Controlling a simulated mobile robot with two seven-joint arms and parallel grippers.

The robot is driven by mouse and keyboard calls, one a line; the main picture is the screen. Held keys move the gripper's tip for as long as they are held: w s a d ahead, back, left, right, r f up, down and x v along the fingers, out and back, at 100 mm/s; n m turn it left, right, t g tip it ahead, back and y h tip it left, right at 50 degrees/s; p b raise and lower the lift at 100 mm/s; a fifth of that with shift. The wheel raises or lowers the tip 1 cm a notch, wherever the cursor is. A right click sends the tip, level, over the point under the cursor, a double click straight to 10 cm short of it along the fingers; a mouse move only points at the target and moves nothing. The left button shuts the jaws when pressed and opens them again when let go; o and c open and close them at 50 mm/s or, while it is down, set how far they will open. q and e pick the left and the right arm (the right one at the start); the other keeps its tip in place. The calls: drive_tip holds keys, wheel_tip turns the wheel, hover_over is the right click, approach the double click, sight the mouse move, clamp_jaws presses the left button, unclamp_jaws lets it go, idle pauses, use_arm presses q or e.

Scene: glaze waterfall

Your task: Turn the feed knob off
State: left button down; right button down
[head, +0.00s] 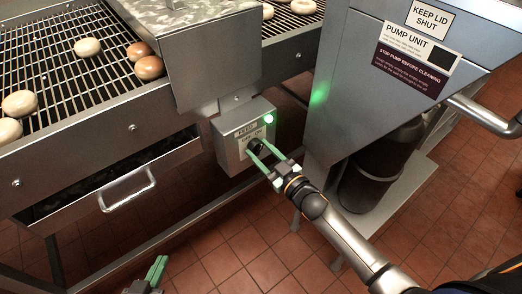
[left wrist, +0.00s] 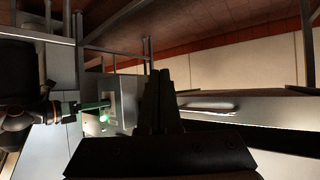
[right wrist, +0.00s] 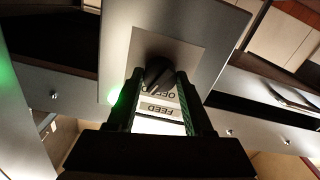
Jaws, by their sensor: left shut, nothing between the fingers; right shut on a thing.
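The feed box (head: 230,150) is a grey box below the conveyor hood, with a FEED label and a lit green lamp (head: 269,118). Its black knob (head: 255,147) sits under the OFF and ON marks. My right gripper (head: 262,152) has its green fingers on either side of the knob and is shut on it. In the right wrist view the knob (right wrist: 158,73) shows between the fingertips, partly hiding the label. My left gripper (head: 157,272) is shut and empty, low at the bottom edge of the head view, well apart from the box. Its fingers (left wrist: 160,98) show together in the left wrist view.
A wire conveyor rack (head: 75,90) with several doughnuts stands at the left, above a drawer with a handle (head: 128,190). The pump unit (head: 375,75) stands right of the box, with a dark cylinder (head: 385,160) below. Tiled floor (head: 235,255) lies open in front.

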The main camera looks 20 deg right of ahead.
drive_tip(key=n, duration=0.3)
drive_tip(key=shift+n, duration=3.8)
use_arm(q)
drive_tip(key=shift+s+f, duration=0.1)
drive_tip(key=shift+f, duration=0.1)
use_arm(e)
drive_tip(key=shift+c, duration=1.5)
unclamp_jaws()
use_arm(q)
drive_tip(key=shift+s+f, duration=0.15)
